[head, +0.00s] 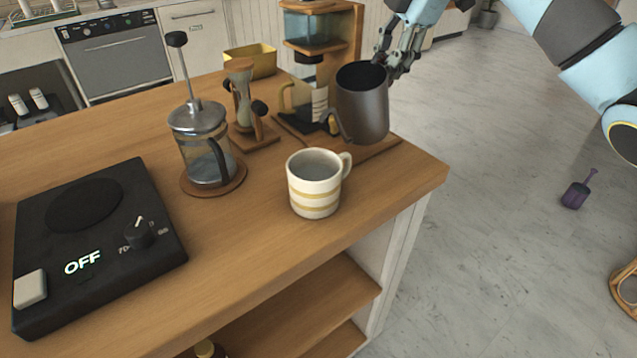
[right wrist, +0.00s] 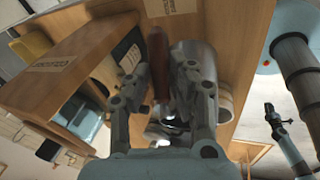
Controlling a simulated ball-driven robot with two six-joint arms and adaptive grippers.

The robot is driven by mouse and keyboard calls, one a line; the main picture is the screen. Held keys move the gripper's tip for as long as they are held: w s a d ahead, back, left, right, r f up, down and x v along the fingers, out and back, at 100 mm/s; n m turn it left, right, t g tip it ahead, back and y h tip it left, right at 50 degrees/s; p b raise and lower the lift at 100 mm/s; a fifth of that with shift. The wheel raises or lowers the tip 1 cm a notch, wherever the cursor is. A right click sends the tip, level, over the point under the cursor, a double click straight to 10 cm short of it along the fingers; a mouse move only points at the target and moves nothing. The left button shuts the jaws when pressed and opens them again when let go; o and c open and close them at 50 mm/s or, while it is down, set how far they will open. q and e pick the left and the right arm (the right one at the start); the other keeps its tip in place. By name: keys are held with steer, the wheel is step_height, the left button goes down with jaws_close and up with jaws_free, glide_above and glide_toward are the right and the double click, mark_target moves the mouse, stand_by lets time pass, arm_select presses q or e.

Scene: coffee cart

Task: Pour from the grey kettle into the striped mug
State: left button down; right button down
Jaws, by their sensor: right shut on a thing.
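The grey kettle (head: 364,108) is at the right back of the counter, open top up, with its spout toward the striped mug. I cannot tell whether its base touches the wooden board below. My right gripper (head: 388,62) is shut on the kettle's brown handle, which shows between the fingers (right wrist: 160,85) in the right wrist view, beside the metal kettle body (right wrist: 197,58). The cream mug with yellow stripes (head: 313,190) stands upright in front of the kettle, apart from it, handle to the right. Its contents are unclear. My left gripper is out of view.
A French press (head: 200,140) on a round coaster stands left of the mug. A black scale-like hotplate (head: 90,235) reading OFF is at the left. A wooden stand, coffee maker (head: 308,90) and yellow bin (head: 250,60) are behind. Counter around the mug is clear.

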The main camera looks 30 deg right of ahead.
steer(key=shift+w+d+f+m+g+y+b, duration=0.1)
steer(key=shift+d+f+g+y+b, duration=0.1)
steer(key=shift+f+y, duration=0.45)
steer(key=shift+w+d+f+m+g+y+b, duration=0.1)
steer(key=shift+f+g+y+b, duration=0.15)
steer(key=shift+f, duration=0.75)
steer(key=shift+d+f+m+g+y+b, duration=0.15)
steer(key=shift+f+y, duration=0.35)
steer(key=shift+f, duration=0.3)
steer(key=shift+r, duration=0.1)
step_height(320, 180, up, 5)
steer(key=p, duration=0.4)
steer(key=shift+p, duration=0.4)
